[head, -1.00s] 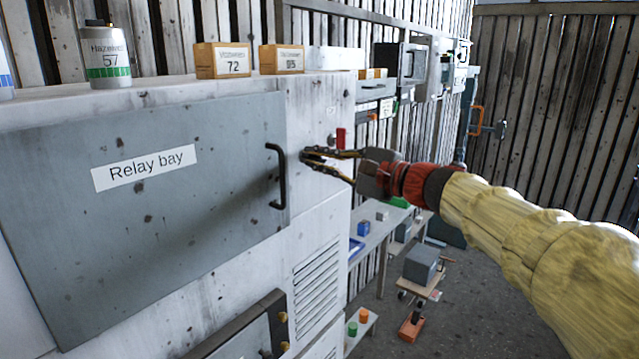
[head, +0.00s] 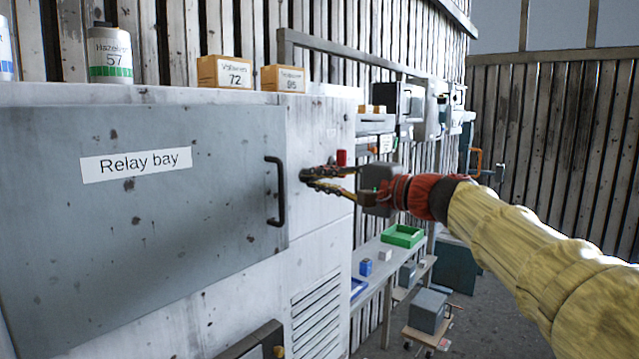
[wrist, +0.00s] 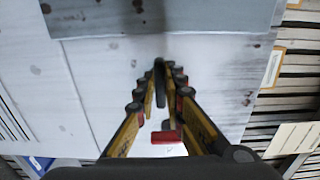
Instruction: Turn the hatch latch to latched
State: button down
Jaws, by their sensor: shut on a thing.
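The hatch is a grey panel labelled "Relay bay" (head: 200,230) with a black bar handle (head: 275,192), lying flush in the white cabinet front. My gripper (head: 312,178) is at the cabinet face just right of the hatch edge. In the wrist view its fingers (wrist: 159,75) close around a dark, narrow piece (wrist: 160,88), which looks like the latch. The fingers hide most of it in the head view, so its angle is hard to tell. A small red piece (head: 341,157) shows just above the fingers.
Boxes (head: 223,72) and a canister (head: 109,54) stand on the cabinet top. Vent slots (head: 316,312) are below my gripper. A low bench with a green tray (head: 403,236) and a cart carrying a grey box (head: 428,310) stand to the right.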

jog(key=c, duration=1.9)
grip_release()
jog(key=v, duration=1.2)
